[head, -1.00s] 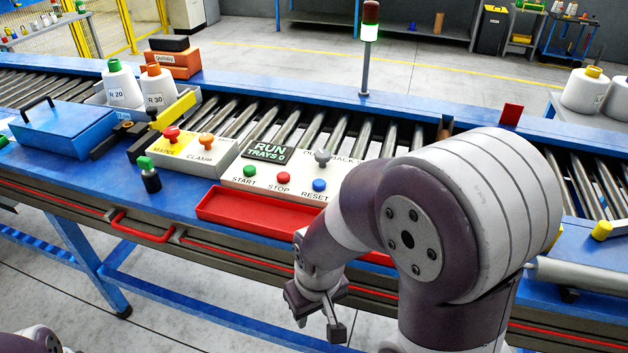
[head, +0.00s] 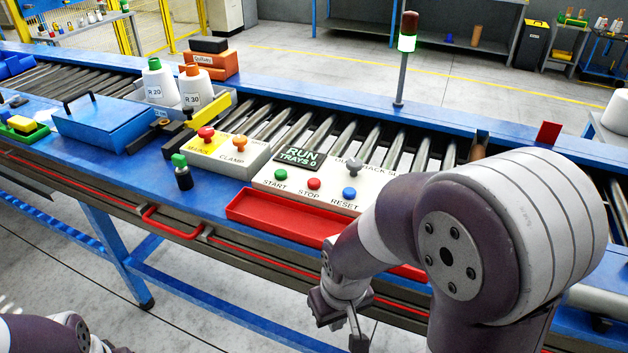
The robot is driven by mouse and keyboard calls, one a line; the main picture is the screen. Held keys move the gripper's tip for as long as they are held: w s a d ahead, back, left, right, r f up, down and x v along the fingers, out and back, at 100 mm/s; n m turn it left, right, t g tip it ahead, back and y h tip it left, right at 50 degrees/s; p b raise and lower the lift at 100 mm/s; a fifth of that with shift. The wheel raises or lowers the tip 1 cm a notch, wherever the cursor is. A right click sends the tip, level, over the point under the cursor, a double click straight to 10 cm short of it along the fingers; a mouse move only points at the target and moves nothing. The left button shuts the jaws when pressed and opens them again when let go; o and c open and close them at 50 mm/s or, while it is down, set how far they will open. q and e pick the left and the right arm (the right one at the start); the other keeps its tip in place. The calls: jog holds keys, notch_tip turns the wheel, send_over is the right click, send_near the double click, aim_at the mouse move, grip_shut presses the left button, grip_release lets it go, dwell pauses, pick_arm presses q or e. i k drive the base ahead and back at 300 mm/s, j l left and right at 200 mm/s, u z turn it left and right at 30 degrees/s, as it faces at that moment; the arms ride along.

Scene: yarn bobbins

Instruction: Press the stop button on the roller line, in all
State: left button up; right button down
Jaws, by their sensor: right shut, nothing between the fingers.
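The red stop button (head: 314,184) sits on the white control panel (head: 262,186), between the green start button (head: 280,174) and the blue reset button (head: 349,193). The panel's display (head: 299,158) reads RUN, TRAYS 0. The roller line (head: 268,123) runs behind the panel. My right gripper (head: 345,330) is shut and empty, hanging in front of the table's front edge, below and apart from the panel. Part of my left arm shows at the bottom left; its gripper fingers cannot be made out.
A red tray (head: 283,222) lies in front of the panel. A box with red mains (head: 206,133) and orange clamp knobs stands left of it. A grey knob (head: 354,167) rises behind the buttons. The signal post (head: 401,80) glows green.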

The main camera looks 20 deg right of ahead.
aim_at(313, 183)
jog(key=z, duration=1.55)
jog(key=i+j, duration=0.1)
jog(key=j, duration=0.35)
jog(key=i+j, duration=0.15)
jog(key=j, duration=0.25)
jog(key=i+j, duration=0.1)
jog(key=j, duration=0.35)
